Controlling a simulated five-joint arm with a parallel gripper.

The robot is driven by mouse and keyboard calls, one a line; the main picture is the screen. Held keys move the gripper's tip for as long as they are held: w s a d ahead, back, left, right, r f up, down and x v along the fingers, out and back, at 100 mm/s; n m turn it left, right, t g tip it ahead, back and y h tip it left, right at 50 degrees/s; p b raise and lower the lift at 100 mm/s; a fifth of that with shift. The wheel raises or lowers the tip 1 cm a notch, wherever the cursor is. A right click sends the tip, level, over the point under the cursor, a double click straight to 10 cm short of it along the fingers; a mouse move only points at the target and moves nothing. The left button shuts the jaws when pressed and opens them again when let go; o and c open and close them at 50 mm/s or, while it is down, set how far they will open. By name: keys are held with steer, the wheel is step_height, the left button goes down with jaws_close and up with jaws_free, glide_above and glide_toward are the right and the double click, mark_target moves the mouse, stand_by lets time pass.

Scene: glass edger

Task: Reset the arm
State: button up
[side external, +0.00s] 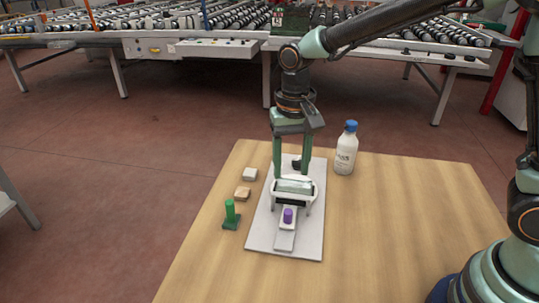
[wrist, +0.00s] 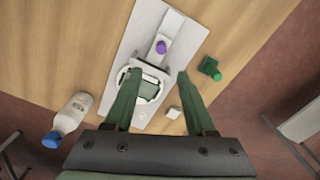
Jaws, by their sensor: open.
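My gripper (side external: 292,175) points down over the back part of the light grey board (side external: 262,227) on the wooden table. That fixture (side external: 273,189) holds a pale glass-like piece (side external: 295,186). In front of it a purple knob (side external: 288,215) sits on a small white block on the board. I cannot tell whether the fingertips touch the fixture.
A white bottle (side external: 345,155) with a blue cap stands right of the board. A green post on a base (side external: 230,214), a tan block (side external: 242,194) and a white block (side external: 250,174) sit to its left. Roller conveyors (side external: 180,20) stand behind.

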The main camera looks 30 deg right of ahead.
steer(key=s+d+r+n+t, duration=0.4)
steer(key=s+d+r, duration=0.4)
steer(key=d, duration=0.5)
steer(key=shift+s+d+r+n+t, duration=0.15)
steer(key=shift+s+r+n+t, duration=0.2)
steer(key=shift+s+t, duration=0.7)
steer(key=shift+s+r+g, duration=0.1)
steer(key=shift+s+g, duration=0.1)
steer(key=shift+g, duration=0.05)
steer(key=n+g, duration=0.5)
steer(key=g, duration=0.1)
glide_above(289, 212)
step_height(289, 212, down, 9)
steer(key=shift+m, duration=0.35)
step_height(289, 212, down, 12)
steer(key=shift+r, duration=0.1)
